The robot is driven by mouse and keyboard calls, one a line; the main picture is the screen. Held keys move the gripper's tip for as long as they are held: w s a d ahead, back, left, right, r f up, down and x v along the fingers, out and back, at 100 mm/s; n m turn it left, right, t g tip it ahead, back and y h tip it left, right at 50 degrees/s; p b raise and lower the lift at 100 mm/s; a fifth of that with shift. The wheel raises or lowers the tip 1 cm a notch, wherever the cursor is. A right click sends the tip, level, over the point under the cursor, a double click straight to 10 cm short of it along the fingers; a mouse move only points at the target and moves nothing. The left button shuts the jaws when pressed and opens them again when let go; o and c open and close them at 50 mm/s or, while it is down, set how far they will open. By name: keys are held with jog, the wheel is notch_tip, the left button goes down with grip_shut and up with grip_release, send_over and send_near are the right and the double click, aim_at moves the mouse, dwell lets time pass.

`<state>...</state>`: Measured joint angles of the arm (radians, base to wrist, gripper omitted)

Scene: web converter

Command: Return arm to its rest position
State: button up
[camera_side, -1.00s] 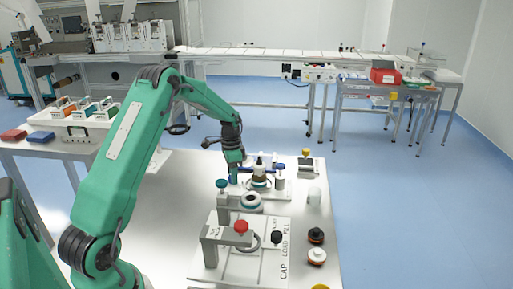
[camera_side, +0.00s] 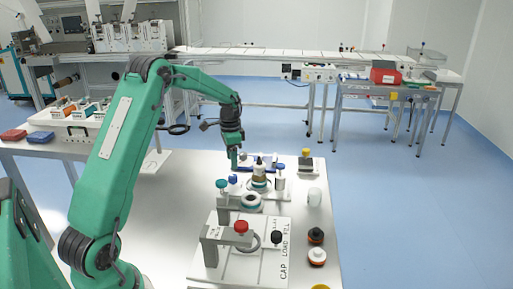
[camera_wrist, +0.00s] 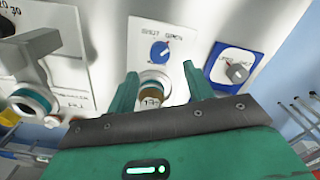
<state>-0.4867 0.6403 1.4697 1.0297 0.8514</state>
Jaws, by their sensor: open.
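My green gripper (camera_side: 236,160) is above the work table, just left of and behind a brown bottle (camera_side: 260,170) in the side view. In the wrist view my two green fingers (camera_wrist: 158,92) stand apart, with a bottle top (camera_wrist: 155,85) between and beyond them. Whether the fingers touch the bottle cannot be told, but they look clear of it in the side view. The bottle stands upright on a fixture at the back of the table.
A white fixture plate (camera_side: 240,262) with a red knob (camera_side: 241,227) and a black knob stands at the table front.

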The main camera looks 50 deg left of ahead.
jog(key=shift+r, duration=0.7)
jog(key=shift+d+r, duration=0.2)
jog(key=s+d+r+n+t, duration=0.1)
jog(key=s+d+r, duration=0.3)
jog(key=d+r, duration=0.25)
jog(key=s+d+r+n+t, duration=0.1)
jog(key=s+d+r, duration=0.3)
jog(key=d+r, duration=0.25)
jog(key=s+d+n+t, duration=0.1)
jog(key=s+d, duration=0.4)
jog(key=s, duration=0.3)
jog(key=s+d+n+t, duration=0.1)
jog(key=s+d+t, duration=0.1)
jog(key=s+d, duration=0.4)
jog(key=s, duration=0.2)
jog(key=shift+s+d+r+t, duration=0.3)
jog(key=shift+s, duration=0.1)
